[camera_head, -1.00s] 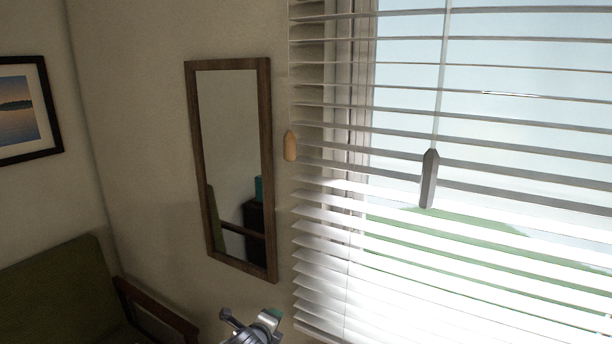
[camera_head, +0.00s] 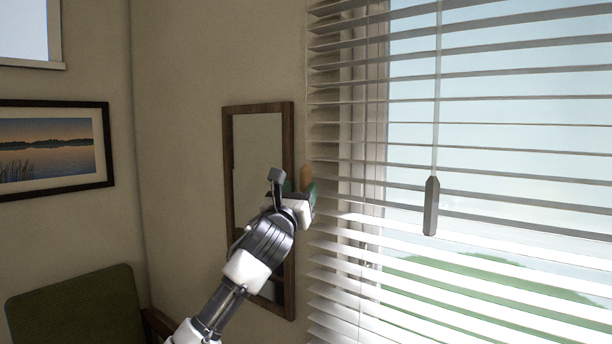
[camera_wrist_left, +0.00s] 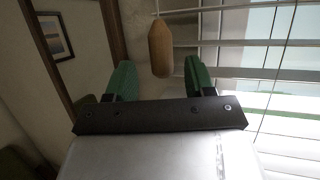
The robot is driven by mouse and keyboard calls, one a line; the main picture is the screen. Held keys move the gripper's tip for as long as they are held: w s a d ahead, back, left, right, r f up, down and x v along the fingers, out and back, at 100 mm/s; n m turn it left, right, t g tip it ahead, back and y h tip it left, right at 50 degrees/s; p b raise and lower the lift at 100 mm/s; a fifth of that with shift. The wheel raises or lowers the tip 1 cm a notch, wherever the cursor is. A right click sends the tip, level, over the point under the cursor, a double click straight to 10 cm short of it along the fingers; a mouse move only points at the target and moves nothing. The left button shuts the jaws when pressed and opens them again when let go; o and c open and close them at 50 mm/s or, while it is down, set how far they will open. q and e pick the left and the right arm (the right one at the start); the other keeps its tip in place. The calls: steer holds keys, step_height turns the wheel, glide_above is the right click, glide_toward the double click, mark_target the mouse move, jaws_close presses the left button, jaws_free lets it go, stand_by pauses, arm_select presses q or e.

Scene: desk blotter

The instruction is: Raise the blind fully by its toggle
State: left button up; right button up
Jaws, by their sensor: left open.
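A wooden toggle (camera_wrist_left: 161,49) hangs on a thin cord at the blind's left edge. In the left wrist view it is between and just beyond the green fingertips, apart from both. In the head view only the upper part of the toggle (camera_head: 306,174) shows above my left gripper (camera_head: 295,188), which hides the rest. The left gripper is open and empty. The white slatted blind (camera_head: 470,110) is lowered over the window, its slats tilted open. A grey tilt wand (camera_head: 431,206) hangs in front of it. My right gripper is out of view.
A wood-framed mirror (camera_head: 258,110) hangs on the wall directly behind my left arm, close to the blind's edge. A framed picture (camera_head: 50,195) and a green chair (camera_head: 75,310) are farther left. The wall between picture and mirror is clear.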

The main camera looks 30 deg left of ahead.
mark_target(304, 182)
arm_select(q)
steer(key=p+x, duration=0.1)
steer(key=x, duration=0.3)
steer(key=shift+s+d+r, duration=0.1)
steer(key=shift+d+r, duration=0.05)
steer(key=shift+w, duration=0.5)
jaws_close()
